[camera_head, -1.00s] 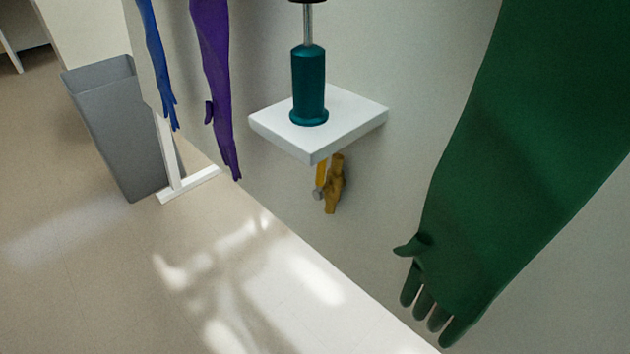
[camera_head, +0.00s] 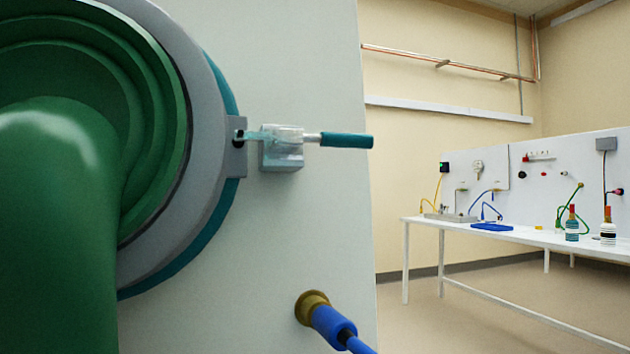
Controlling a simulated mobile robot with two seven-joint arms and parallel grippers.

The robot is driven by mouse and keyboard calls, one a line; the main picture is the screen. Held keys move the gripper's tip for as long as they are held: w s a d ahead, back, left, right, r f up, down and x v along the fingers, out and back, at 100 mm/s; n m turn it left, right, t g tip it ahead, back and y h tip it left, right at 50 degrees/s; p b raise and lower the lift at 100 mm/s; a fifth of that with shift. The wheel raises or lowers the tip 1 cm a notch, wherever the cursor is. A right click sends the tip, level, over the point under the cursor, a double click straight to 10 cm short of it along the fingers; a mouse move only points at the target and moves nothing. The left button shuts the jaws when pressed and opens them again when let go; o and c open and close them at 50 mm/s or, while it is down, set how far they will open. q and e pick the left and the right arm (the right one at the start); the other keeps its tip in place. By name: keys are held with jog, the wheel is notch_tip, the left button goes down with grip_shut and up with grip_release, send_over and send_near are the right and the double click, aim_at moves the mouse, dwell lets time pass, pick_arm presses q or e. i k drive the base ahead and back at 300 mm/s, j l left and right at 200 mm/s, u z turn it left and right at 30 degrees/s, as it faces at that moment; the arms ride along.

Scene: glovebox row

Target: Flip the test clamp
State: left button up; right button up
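The clamp (camera_head: 283,149) is on the pale panel, just right of the grey port ring. Its teal-gripped handle (camera_head: 346,140) points to the right and lies about level. Its pale hook end reaches left to a small grey catch (camera_head: 236,158) on the ring. I cannot tell for sure whether this is the test clamp, as no label shows. Neither of my grippers is in view.
A big green glove (camera_head: 60,220) hangs out of the port ring (camera_head: 208,180) at left. A blue hose (camera_head: 333,325) plugs into a brass fitting (camera_head: 311,305) below the clamp. A white bench (camera_head: 500,240) with bottles stands at right, with open floor before it.

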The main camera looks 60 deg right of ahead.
aim_at(325, 139)
jog(key=k+l+z, duration=0.1)
jog(key=z, duration=1.15)
